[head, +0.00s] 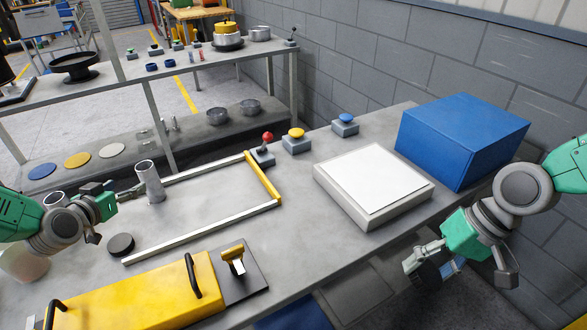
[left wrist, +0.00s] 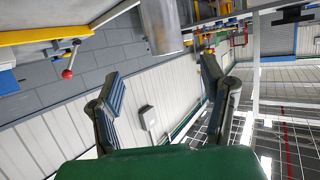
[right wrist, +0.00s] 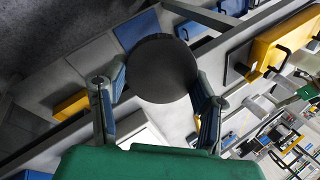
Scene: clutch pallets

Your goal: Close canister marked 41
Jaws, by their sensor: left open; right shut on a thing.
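A grey metal canister (head: 149,182) stands upright on the table at the left. No number is readable on it. My left gripper (head: 128,194) is open beside it, and the left wrist view shows the canister (left wrist: 161,25) beyond the open fingers (left wrist: 160,70). A second open-topped canister (head: 56,199) is partly hidden behind my left arm. A black round lid (head: 120,245) lies flat on the table. My right gripper (head: 458,268) is shut on another black disc, seemingly a lid (right wrist: 163,68), off the table's front edge at the right.
A yellow-and-white frame (head: 202,235) lies mid-table. A yellow box with black handles (head: 140,297) is at the front. A white-topped block (head: 375,180) and a blue box (head: 463,138) stand at the right. Buttons and a red-knobbed lever (head: 267,138) line the back edge.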

